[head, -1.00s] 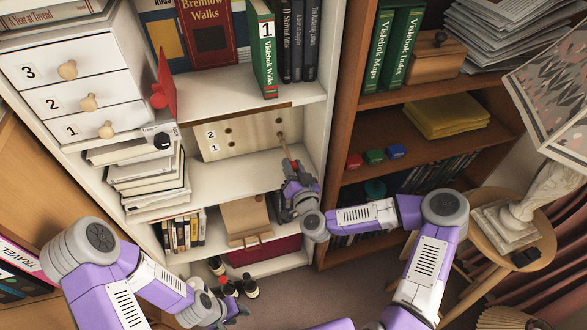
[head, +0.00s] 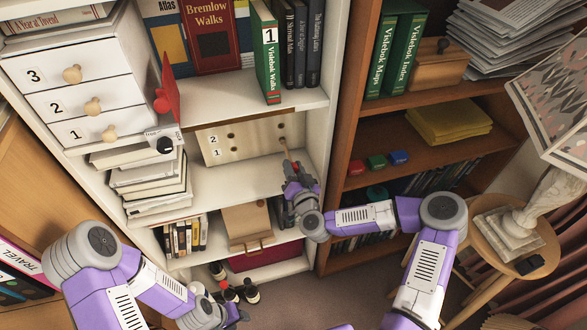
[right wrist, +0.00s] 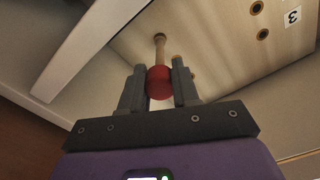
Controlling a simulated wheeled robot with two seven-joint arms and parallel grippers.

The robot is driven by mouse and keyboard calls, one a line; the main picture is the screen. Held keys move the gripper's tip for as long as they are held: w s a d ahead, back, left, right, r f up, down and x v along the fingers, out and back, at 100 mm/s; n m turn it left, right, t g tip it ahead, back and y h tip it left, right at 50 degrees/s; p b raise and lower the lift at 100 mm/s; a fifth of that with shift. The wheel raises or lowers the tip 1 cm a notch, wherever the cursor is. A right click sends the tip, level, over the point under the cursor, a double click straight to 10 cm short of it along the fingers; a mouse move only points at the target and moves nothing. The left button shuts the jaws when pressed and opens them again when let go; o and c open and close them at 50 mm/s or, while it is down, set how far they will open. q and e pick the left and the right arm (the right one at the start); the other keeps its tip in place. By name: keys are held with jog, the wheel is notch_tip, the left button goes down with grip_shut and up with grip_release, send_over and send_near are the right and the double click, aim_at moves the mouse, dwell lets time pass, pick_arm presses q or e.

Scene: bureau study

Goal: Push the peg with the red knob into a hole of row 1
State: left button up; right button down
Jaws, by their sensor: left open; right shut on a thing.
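A pale wooden peg panel (head: 257,137) stands on the middle shelf of the white bookcase, with dark holes and row labels 1 and 2 at its left. In the right wrist view the panel (right wrist: 220,60) shows label 3 near two holes. My right gripper (head: 293,172) is shut on the red knob (right wrist: 159,82) of the peg. The peg's wooden shaft (right wrist: 159,54) points at the panel and its tip meets the panel face; I cannot tell how deep it sits or in which row. My left gripper (head: 238,316) is open, low and far from the panel.
The shelf board above (head: 215,105) overhangs the panel, and the bookcase's right side wall (head: 334,120) is close to my right gripper. A book stack (head: 155,185) stands left of the panel.

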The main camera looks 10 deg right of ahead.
jog(key=shift+w, duration=0.7)
dwell(0.4)
jog(key=c, duration=0.8)
grip_release()
jog(key=shift+o, duration=0.5)
jog(key=o, duration=0.4)
jog(key=shift+o, duration=0.2)
jog(key=shift+s+d, duration=0.1)
jog(key=shift+s, duration=2.35)
jog(key=shift+s+d, duration=0.1)
jog(key=shift+s, duration=2.45)
